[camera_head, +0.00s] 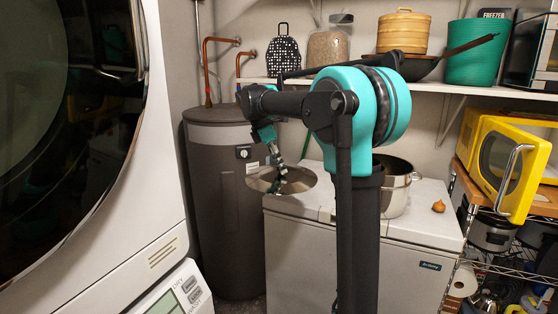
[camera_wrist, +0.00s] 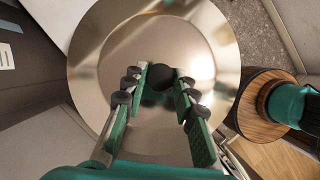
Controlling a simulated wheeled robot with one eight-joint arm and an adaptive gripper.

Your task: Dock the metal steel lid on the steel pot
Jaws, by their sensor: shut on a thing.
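The steel lid (camera_head: 298,181) is a round shiny disc at the left end of the white chest freezer. It also fills the middle of the wrist view (camera_wrist: 200,30), with a black knob (camera_wrist: 160,76) at its centre. My gripper (camera_head: 281,184) reaches down to the lid; in the wrist view its two fingers (camera_wrist: 160,84) stand on either side of the knob, shut on it. The steel pot (camera_head: 394,200) stands open on the freezer to the right of the lid, partly hidden behind my arm column. Whether the lid touches the freezer top cannot be told.
The chest freezer top (camera_head: 425,222) has free room right of the pot, beside a small onion (camera_head: 438,206). A dark water heater (camera_head: 230,190) stands left of the freezer. A shelf (camera_head: 440,88) with baskets and a pan runs above. A yellow microwave (camera_head: 505,155) is open at the right.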

